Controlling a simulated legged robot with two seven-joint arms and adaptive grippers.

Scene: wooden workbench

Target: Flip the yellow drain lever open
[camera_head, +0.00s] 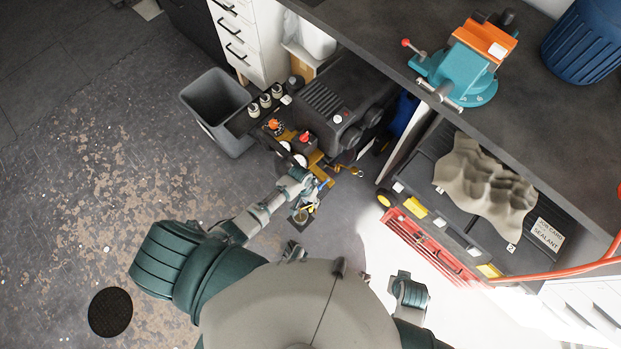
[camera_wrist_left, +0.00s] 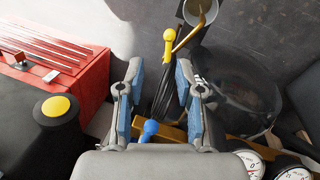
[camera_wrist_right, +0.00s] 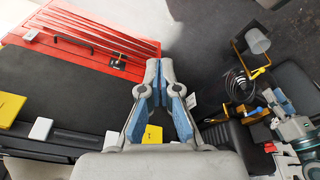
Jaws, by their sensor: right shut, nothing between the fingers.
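The yellow lever (camera_wrist_left: 169,38), with a rounded yellow knob at its upper end, shows in the left wrist view beyond my left fingertips. It stands beside a brass pipe (camera_wrist_left: 188,37) that bends toward a grey cup (camera_wrist_left: 199,11). My left gripper (camera_wrist_left: 158,72) is open, with a clear gap between its blue-padded fingers; the lever lines up with that gap, and I see no contact. In the head view my left gripper (camera_head: 313,188) is over the front of the machine (camera_head: 327,108). My right gripper (camera_wrist_right: 159,68) is shut and empty, away from the lever.
A blue knob (camera_wrist_left: 151,128) shows low between my left fingers. Pressure gauges (camera_wrist_left: 293,173) are at the lower right there. A red toolbox (camera_wrist_right: 85,40) lies near my right gripper. A grey bin (camera_head: 217,108) stands left of the machine. Open floor (camera_head: 110,180) lies left.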

